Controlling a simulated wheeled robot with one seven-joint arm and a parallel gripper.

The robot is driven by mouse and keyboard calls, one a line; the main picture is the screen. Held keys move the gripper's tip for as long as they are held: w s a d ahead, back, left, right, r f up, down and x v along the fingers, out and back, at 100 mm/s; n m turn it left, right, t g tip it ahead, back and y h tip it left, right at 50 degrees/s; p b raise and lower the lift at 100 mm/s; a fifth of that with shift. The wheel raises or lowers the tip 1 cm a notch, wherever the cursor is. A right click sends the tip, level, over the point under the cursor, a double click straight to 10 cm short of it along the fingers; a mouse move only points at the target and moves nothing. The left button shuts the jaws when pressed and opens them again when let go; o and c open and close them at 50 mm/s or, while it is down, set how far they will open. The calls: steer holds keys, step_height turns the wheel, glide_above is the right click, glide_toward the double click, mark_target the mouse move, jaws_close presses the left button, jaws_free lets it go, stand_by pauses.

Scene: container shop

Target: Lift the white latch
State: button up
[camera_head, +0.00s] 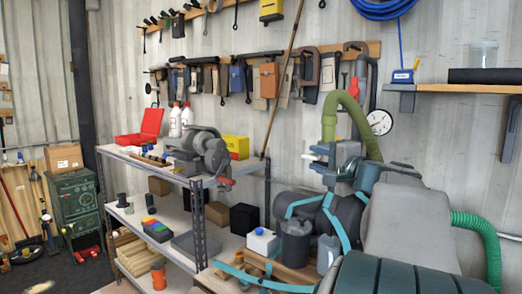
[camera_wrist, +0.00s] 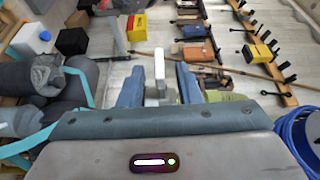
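My gripper (camera_head: 322,152) is up in front of the wall, right of the shelf, with its pale blue fingers pointing left. In the wrist view my gripper (camera_wrist: 158,87) has its two blue fingers apart. A narrow pale bar (camera_wrist: 160,68) stands between them and reaches past the fingertips. I cannot tell whether this bar is the white latch or part of my gripper, nor whether the fingers touch it. No other thing is clearly recognisable as the latch.
A metal shelf (camera_head: 110,151) holds a grey vise (camera_head: 205,152), white bottles and an open red case (camera_head: 143,130). Tools hang on wall racks. A wooden shelf (camera_head: 470,88) is at right. A white container with a blue cap (camera_head: 262,241) stands low, near a black box (camera_head: 244,219).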

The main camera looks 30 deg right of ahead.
mark_target(307, 155)
steer(key=shift+w+p, duration=0.45)
steer(key=shift+w, duration=1.9)
jaws_close()
steer(key=shift+r+m+g+p, duration=0.4)
steer(key=shift+r+m+p, duration=0.1)
steer(key=shift+m, duration=0.4)
jaws_free()
